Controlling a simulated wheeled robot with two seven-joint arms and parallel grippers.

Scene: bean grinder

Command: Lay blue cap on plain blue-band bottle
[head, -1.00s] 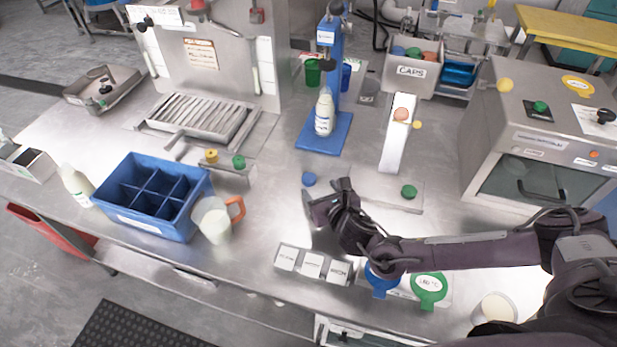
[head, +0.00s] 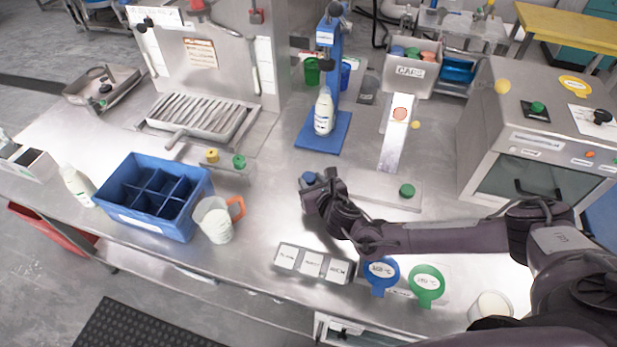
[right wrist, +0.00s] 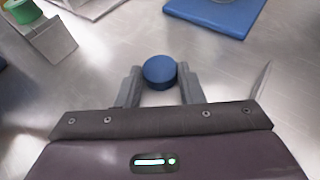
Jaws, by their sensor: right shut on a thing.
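The blue cap (head: 308,178) is at the tip of my right gripper (head: 314,183), low at the steel table top. In the right wrist view the cap (right wrist: 159,72) sits between the two grey fingers of the gripper (right wrist: 160,82), which are shut on it. A white bottle (head: 324,112) stands upright on the blue base of the press (head: 334,60), behind the gripper. Another white bottle (head: 77,185) stands left of the blue crate. I cannot read either bottle's band. My left gripper is not in view.
The blue divided crate (head: 140,221) and a jug with an orange handle (head: 215,222) stand at the left. A block with labelled faces (head: 312,264) lies in front of my right arm. A steel plate with a green button (head: 407,190) is to the right.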

